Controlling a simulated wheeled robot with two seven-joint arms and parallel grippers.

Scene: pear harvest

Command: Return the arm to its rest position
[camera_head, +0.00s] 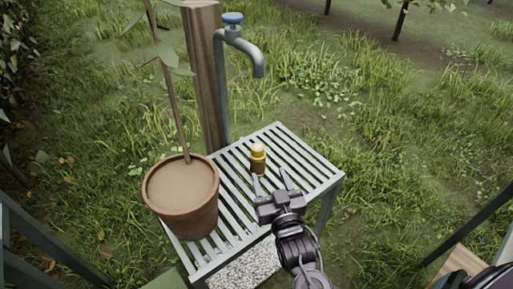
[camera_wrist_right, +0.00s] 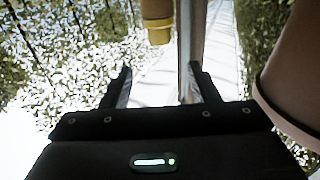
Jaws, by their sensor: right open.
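My right gripper (camera_head: 269,178) is over the slatted metal table (camera_head: 308,166) in the head view, with its fingers apart and nothing between them. A small yellow and brown object (camera_head: 258,158) stands upright on the slats just beyond the fingertips. In the wrist view, the open fingers (camera_wrist_right: 160,88) point toward the same yellow object (camera_wrist_right: 158,20), which is cut off by the top edge. A gap shows between it and the fingers. My left gripper is not in view.
A terracotta pot (camera_head: 192,218) with a thin stem stands at the table's left. Behind are a wooden post (camera_head: 205,80) and a grey tap (camera_head: 250,55) with a blue handle. White gravel (camera_head: 245,268) lies below the table's front. The slats right of the gripper are clear.

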